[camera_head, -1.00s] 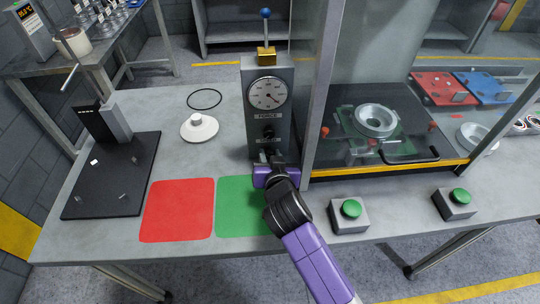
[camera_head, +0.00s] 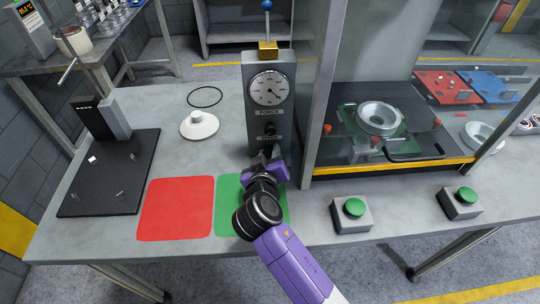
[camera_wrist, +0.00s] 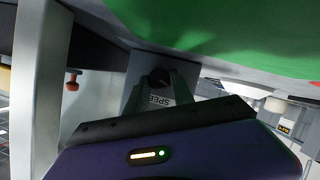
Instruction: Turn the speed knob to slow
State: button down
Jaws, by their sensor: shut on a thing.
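The grey press unit (camera_head: 248,105) stands on the bench with a round white dial and labels reading FORCE and SPEED. A black knob (camera_head: 269,129) sits between the two labels. The speed knob (camera_wrist: 160,77) is dark and round, beside the SPEED lettering in the wrist view. My gripper (camera_wrist: 160,82) is shut on it, with a finger on either side; the same gripper (camera_head: 268,157) is at the lower front of the unit in the head view. There it hides the speed knob. I cannot read the knob's pointer or any slow mark.
A glass-fronted enclosure with a grey post (camera_head: 318,120) stands close right of the unit. Two green buttons (camera_head: 353,208) (camera_head: 466,196) are at the bench front. Red (camera_head: 178,208) and green (camera_head: 228,215) squares, a white disc (camera_head: 199,126) and a black plate (camera_head: 110,180) lie left.

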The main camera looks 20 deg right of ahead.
jog(key=n+h+b, duration=0.1)
jog(key=n+h, duration=0.1)
jog(key=n, duration=0.1)
jog(key=shift+a+f+b, duration=0.15)
jog(key=shift+f+b, duration=0.05)
jog(key=shift+b, duration=0.15)
jog(key=shift+n, duration=0.4)
jog(key=c, duration=1.1)
grip_release()
jog(key=v, duration=0.6)
jog(key=shift+a+b, duration=0.25)
jog(key=shift+b, duration=0.15)
jog(key=shift+s+a+r, duration=0.2)
jog(key=shift+s+a, duration=0.15)
jog(key=shift+s, duration=0.25)
